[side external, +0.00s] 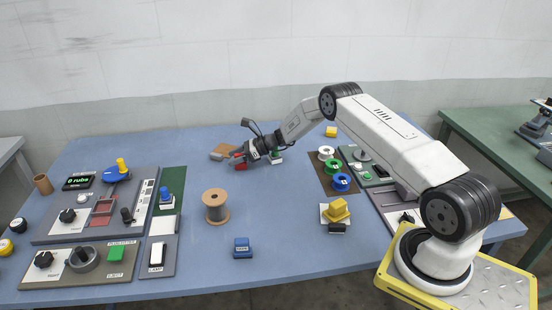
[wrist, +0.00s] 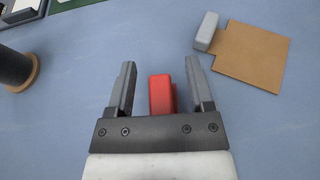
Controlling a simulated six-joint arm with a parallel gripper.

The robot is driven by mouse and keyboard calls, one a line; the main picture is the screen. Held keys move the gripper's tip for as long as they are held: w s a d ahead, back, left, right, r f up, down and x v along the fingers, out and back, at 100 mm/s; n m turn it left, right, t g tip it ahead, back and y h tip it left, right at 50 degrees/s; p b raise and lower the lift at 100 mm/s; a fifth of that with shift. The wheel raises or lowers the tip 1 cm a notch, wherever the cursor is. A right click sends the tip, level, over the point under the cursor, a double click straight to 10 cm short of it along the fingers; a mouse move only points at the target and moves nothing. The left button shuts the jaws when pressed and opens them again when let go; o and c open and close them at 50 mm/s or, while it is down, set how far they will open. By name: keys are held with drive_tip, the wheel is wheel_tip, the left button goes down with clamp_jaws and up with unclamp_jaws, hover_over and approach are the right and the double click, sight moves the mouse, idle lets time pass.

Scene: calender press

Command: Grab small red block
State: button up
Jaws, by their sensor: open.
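The small red block (wrist: 161,94) lies on the blue table, between the two fingers of my gripper (wrist: 160,80) in the wrist view. The fingers are open, with a gap on each side of the block; the right gap looks narrower. In the side external view the red block (side external: 241,166) shows just below my gripper (side external: 238,156), at the back middle of the table. My gripper partly hides that spot there, so the exact height of the fingertips above the table is hard to tell.
A brown square sheet (wrist: 252,58) and a grey block (wrist: 207,31) lie right of my gripper in the wrist view. A spool (side external: 216,206) stands nearer the front. A control panel (side external: 60,230) is at left.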

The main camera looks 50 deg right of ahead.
sight(235, 155)
clamp_jaws()
drive_tip(key=shift+r, duration=0.2)
idle(0.3)
drive_tip(key=shift+r, duration=1.4)
drive_tip(key=s+a+r, duration=0.3)
drive_tip(key=s+r, duration=0.6)
drive_tip(key=s, duration=0.4)
drive_tip(key=shift+s+r, duration=0.35)
drive_tip(key=shift+r, duration=0.05)
